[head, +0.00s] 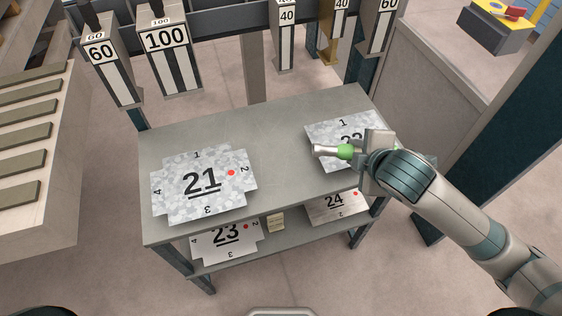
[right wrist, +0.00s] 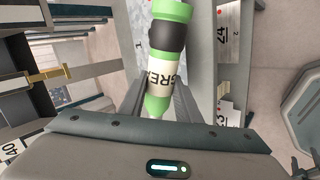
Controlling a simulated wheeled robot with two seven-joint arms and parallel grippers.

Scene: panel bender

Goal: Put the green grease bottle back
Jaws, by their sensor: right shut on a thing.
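The green grease bottle (right wrist: 162,65) has a black band and a pale label with part of the word GREASE. In the head view its green part (head: 345,152) and pale end show at the right of the table. My right gripper (head: 366,152) is shut on the bottle and holds it over the sheet marked 22. In the right wrist view the bottle lies between the two fingers (right wrist: 160,105). How far it is above the sheet I cannot tell. My left gripper is not in view.
The grey table (head: 270,140) bears the blank marked 21 (head: 180,198) and the blank marked 22 (head: 316,131). Its lower shelf holds sheets 23 (head: 226,246) and 24 (head: 338,208). Numbered tools (head: 168,65) hang behind. The table's middle is clear.

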